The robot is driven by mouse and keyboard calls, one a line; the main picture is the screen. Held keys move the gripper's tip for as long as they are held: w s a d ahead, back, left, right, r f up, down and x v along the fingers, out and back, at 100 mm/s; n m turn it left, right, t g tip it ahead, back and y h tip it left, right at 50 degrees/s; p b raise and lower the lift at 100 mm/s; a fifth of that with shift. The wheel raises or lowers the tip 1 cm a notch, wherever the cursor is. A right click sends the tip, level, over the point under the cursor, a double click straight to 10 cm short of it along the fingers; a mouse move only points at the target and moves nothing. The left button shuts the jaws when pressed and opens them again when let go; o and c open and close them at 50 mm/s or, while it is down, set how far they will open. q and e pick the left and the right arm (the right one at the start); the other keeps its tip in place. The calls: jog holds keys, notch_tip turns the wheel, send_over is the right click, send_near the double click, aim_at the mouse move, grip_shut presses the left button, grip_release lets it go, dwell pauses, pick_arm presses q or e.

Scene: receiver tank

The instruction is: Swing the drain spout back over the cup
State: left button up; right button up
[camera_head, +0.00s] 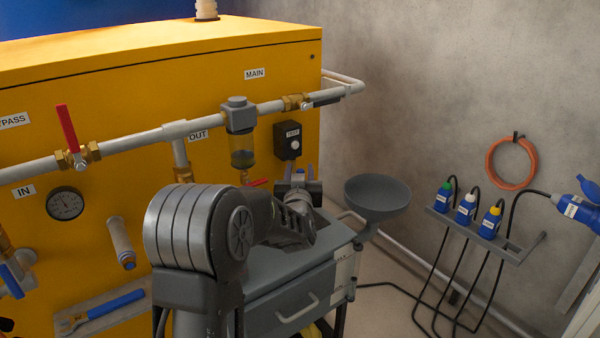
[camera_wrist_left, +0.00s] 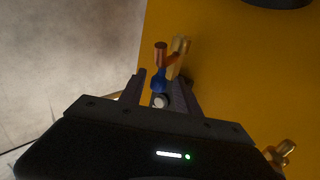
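In the head view, blue and silver parts show just above the fingers, and the rest is hidden by my arm. A grey funnel-shaped cup (camera_head: 377,194) stands to the right of the gripper, apart from it. My right gripper is not in view.
A grey drawer cart (camera_head: 292,300) stands below my left arm. The yellow tank (camera_head: 110,85) carries a pipe, a red-handled valve (camera_head: 70,130), a gauge (camera_head: 65,204) and a gauge glass (camera_head: 242,145).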

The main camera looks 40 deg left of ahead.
pick_arm(q)
jog(key=shift+s+d+r, duration=0.1)
jog(key=shift+s+d, duration=0.25)
jog(key=shift+s, duration=0.05)
jog(key=p+v, duration=0.2)
jog(key=v, duration=0.4)
jog(key=shift+s+d, duration=0.2)
jog(key=shift+s, duration=0.15)
